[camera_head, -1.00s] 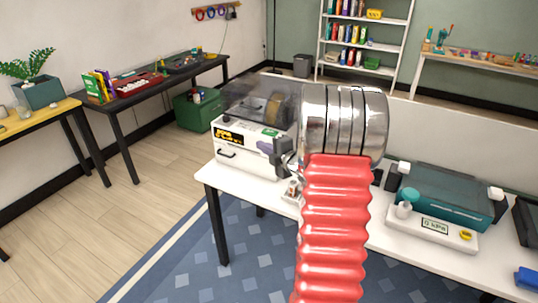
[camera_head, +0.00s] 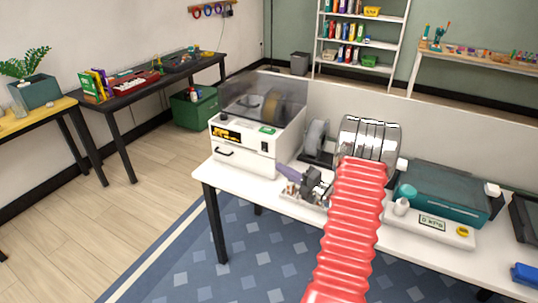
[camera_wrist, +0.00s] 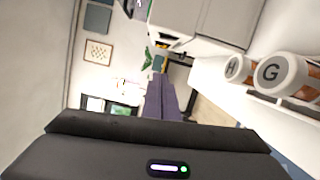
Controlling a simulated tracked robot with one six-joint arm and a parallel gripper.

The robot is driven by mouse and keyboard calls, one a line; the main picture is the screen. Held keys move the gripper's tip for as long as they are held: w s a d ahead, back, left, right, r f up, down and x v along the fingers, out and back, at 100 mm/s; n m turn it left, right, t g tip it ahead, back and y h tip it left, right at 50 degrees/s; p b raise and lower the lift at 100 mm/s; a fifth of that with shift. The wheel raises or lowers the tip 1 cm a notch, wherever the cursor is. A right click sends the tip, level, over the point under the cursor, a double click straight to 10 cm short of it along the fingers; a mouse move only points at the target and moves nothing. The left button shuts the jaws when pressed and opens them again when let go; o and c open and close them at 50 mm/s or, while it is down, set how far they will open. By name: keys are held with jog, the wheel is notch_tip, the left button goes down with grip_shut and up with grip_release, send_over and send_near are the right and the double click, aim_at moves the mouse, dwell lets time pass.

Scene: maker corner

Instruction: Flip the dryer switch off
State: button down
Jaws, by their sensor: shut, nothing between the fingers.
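The dryer (camera_head: 240,160) is a white box with a smoky clear lid over a spool, at the left end of the white table. Its front has a lit display (camera_head: 227,133) with yellow marks. A small dark switch (camera_head: 264,146) sits right of the display; its on or off position is too small to tell. My gripper (camera_head: 281,168), dark with purple fingers, is shut and empty at the dryer's lower right front, its tips pointing left. Contact with the dryer cannot be told. The wrist view shows the purple fingers (camera_wrist: 156,82) together, below a pale box.
A grey spool (camera_head: 317,138) stands right of the dryer. Jars marked H (camera_wrist: 238,68) and G (camera_wrist: 280,76) show in the wrist view. Floor is open left of the table.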

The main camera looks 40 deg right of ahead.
send_near(264, 147)
jog(key=w+a, duration=0.5)
jog(key=a, duration=0.1)
jog(key=d, duration=0.1)
jog(key=w+d, duration=0.1)
jog(key=d, duration=0.1)
jog(key=shift+w+d+r, duration=0.15)
jog(key=shift+d+r, duration=0.2)
jog(key=shift+d, duration=0.05)
